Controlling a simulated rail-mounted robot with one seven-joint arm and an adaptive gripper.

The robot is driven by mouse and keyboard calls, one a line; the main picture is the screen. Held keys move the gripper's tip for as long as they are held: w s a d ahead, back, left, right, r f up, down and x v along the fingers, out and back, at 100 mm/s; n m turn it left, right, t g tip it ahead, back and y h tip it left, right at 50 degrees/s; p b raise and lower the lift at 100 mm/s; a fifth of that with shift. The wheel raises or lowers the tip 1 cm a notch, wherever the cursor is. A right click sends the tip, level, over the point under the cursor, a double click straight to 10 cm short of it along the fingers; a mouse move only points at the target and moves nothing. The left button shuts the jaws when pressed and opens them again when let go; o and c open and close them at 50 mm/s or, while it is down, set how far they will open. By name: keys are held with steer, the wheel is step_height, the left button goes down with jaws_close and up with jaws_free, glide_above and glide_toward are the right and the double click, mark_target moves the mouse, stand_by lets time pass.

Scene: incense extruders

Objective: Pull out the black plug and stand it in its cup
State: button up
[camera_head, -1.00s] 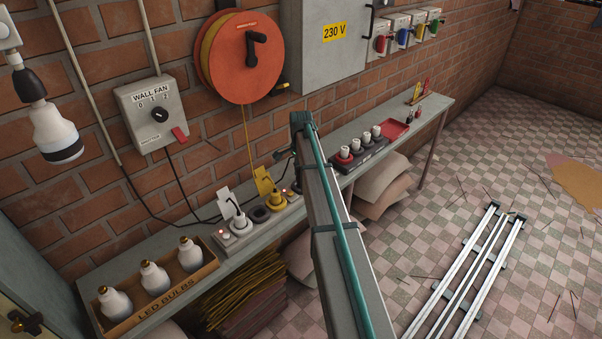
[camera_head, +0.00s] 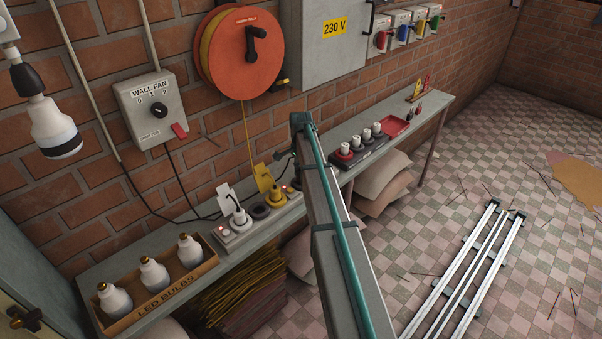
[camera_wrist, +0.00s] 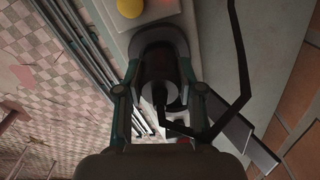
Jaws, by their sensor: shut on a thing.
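In the wrist view my gripper (camera_wrist: 160,92) is shut on the black plug (camera_wrist: 158,72), one finger on each side of it. The plug is at a dark rounded socket rim (camera_wrist: 158,36); I cannot tell whether its pins are in the socket. A black cable (camera_wrist: 241,75) bends around to the right. In the head view my arm hides the gripper and most of that end of the socket strip (camera_head: 236,241). A yellow plug (camera_head: 274,198) and a white plug (camera_head: 239,216) sit in the strip. I cannot make out the black plug's cup.
A box of LED bulbs (camera_head: 165,297) stands at the near end of the narrow shelf (camera_head: 225,262). A dark tray (camera_head: 366,156) with several white-topped pieces and a red tray (camera_head: 394,126) lie farther along. The brick wall with the switch box (camera_head: 150,108) and cable reel (camera_head: 240,50) is close behind.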

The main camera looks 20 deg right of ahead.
steer(key=shift+f, duration=0.35)
steer(key=o, duration=1.2)
steer(key=shift+o, duration=0.2)
steer(key=shift+r, duration=0.1)
